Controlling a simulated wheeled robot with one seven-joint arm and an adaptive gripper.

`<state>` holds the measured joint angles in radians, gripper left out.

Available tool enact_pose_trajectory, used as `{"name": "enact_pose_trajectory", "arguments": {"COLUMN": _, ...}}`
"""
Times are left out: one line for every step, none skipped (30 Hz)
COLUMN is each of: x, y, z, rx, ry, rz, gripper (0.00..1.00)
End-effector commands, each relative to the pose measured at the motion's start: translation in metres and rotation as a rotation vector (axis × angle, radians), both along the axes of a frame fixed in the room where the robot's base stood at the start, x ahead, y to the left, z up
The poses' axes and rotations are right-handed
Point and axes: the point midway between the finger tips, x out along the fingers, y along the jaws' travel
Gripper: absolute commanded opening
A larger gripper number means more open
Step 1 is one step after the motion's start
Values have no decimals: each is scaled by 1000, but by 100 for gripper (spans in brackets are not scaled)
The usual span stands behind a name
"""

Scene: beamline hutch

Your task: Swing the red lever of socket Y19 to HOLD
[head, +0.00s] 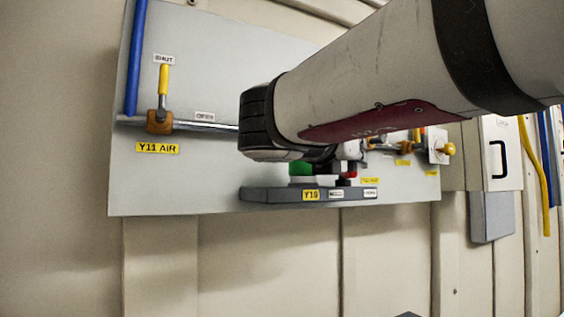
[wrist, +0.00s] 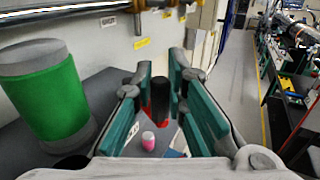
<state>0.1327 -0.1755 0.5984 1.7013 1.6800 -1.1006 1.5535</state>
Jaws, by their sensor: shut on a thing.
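The grey shelf of socket Y19 (head: 262,194) juts from the panel in the head view, with a yellow Y19 tag on its front edge. My arm hides most of its top. A green cylinder (wrist: 45,98) with grey ends stands on it, left in the wrist view. The red lever (wrist: 164,121) shows low between my fingers, with an upright black grip (wrist: 160,98). My gripper (wrist: 162,86) is shut on this grip, one teal-padded finger on each side. A small pink-and-white peg (wrist: 148,141) stands nearer the wrist camera. Which label the lever points to cannot be told.
On the panel, the Y11 AIR valve (head: 159,121) has a yellow handle pointing up at SHUT. An open aisle (wrist: 235,95) runs right in the wrist view.

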Motion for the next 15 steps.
{"name": "enact_pose_trajectory", "arguments": {"x": 5, "y": 4, "z": -2, "rx": 3, "ry": -5, "rz": -28, "gripper": 0}}
{"name": "enact_pose_trajectory", "arguments": {"x": 5, "y": 5, "z": -2, "rx": 3, "ry": -4, "rz": -48, "gripper": 0}}
{"name": "enact_pose_trajectory", "arguments": {"x": 5, "y": 6, "z": -2, "rx": 1, "ry": -5, "rz": -76, "gripper": 0}}
{"name": "enact_pose_trajectory", "arguments": {"x": 5, "y": 7, "z": -2, "rx": 1, "ry": -5, "rz": -96, "gripper": 0}}
{"name": "enact_pose_trajectory", "arguments": {"x": 5, "y": 7, "z": -2, "rx": 2, "ry": -5, "rz": -114, "gripper": 0}}
{"name": "enact_pose_trajectory", "arguments": {"x": 5, "y": 8, "z": -2, "rx": 2, "ry": -4, "rz": -138, "gripper": 0}}
{"name": "enact_pose_trajectory", "arguments": {"x": 5, "y": 9, "z": -2, "rx": 2, "ry": -5, "rz": -156, "gripper": 0}}
{"name": "enact_pose_trajectory", "arguments": {"x": 4, "y": 9, "z": -1, "rx": 1, "ry": -4, "rz": -172, "gripper": 0}}
{"name": "enact_pose_trajectory", "arguments": {"x": 5, "y": 9, "z": -1, "rx": 2, "ry": -4, "rz": -191, "gripper": 0}}
{"name": "enact_pose_trajectory", "arguments": {"x": 4, "y": 10, "z": -1, "rx": 1, "ry": -4, "rz": -204, "gripper": 0}}
{"name": "enact_pose_trajectory", "arguments": {"x": 4, "y": 10, "z": -1, "rx": 1, "ry": -6, "rz": -217, "gripper": 0}}
{"name": "enact_pose_trajectory", "arguments": {"x": 4, "y": 10, "z": -1, "rx": 0, "ry": -4, "rz": -233, "gripper": 0}}
{"name": "enact_pose_trajectory", "arguments": {"x": 4, "y": 10, "z": 0, "rx": 0, "ry": -4, "rz": -244, "gripper": 0}}
{"name": "enact_pose_trajectory", "arguments": {"x": 4, "y": 11, "z": 0, "rx": 0, "ry": -5, "rz": -252, "gripper": 0}}
{"name": "enact_pose_trajectory", "arguments": {"x": 4, "y": 11, "z": 0, "rx": 0, "ry": -4, "rz": -264, "gripper": 0}}
